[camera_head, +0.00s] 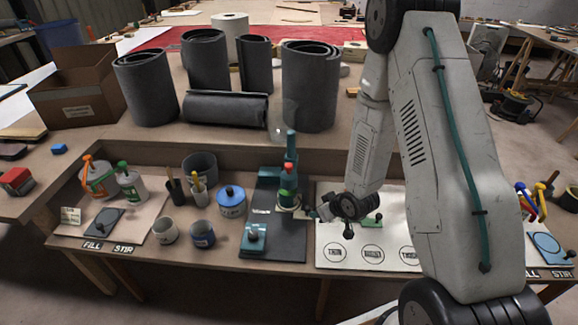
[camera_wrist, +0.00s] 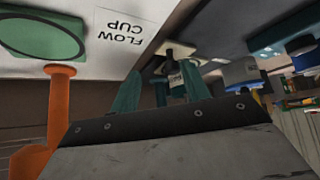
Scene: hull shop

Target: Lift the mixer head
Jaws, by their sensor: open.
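The mixer (camera_head: 288,186) is a teal upright machine with a red part near its top. It stands on a dark mat (camera_head: 285,240) in the middle of the front bench in the head view. My gripper (camera_head: 316,213) is just right of the mixer's lower part, small and partly hidden by my wrist. I cannot tell whether it touches the mixer. In the wrist view the two teal fingers of my gripper (camera_wrist: 160,75) stand apart. Small dark and teal parts show between and beyond them, but I cannot tell which parts they are.
A teal box (camera_head: 253,237) sits at the mat's front. A blue-lidded tin (camera_head: 231,201) and several cups stand left of the mixer. A white sheet (camera_head: 335,255) with labelled circles lies to the right. Grey rolls (camera_head: 308,85) and a cardboard box (camera_head: 77,90) stand on the raised bench behind.

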